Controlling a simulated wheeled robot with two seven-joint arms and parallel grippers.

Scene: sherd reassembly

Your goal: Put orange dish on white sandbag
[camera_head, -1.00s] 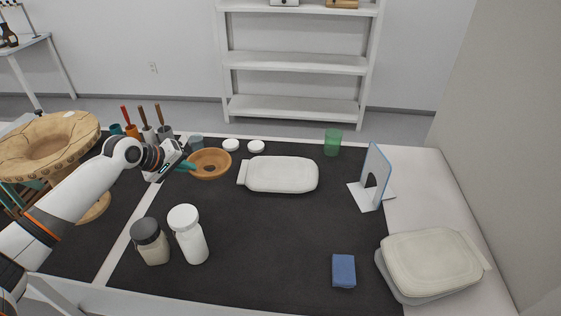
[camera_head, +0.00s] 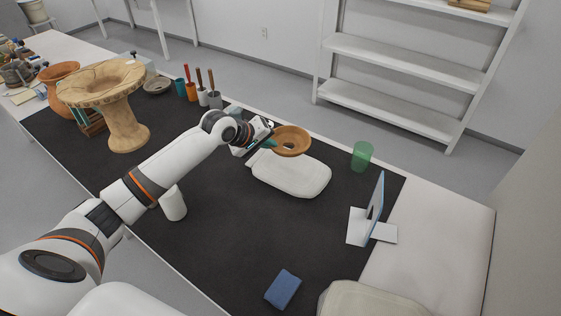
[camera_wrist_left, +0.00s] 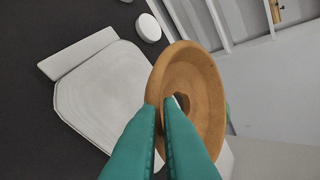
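The orange dish (camera_head: 291,146) is a round, shallow bowl with a dark hole in its middle. My left gripper (camera_head: 268,143) is shut on its rim; the teal fingers (camera_wrist_left: 162,120) pinch the near rim of the dish (camera_wrist_left: 195,75) in the left wrist view. The white sandbag (camera_head: 290,178) lies flat on the dark mat. The dish appears held up at its far edge, partly overlapping it in the head view. In the wrist view the sandbag (camera_wrist_left: 105,85) is left of the dish, which covers its right edge. My right gripper is not in view.
A green cup (camera_head: 362,156) and an upright blue-edged panel (camera_head: 376,205) stand right of the sandbag. A blue block (camera_head: 283,289) and a beige bag (camera_head: 362,303) lie at the front. Tool cups (camera_head: 203,97) stand behind. The mat's middle is mostly clear.

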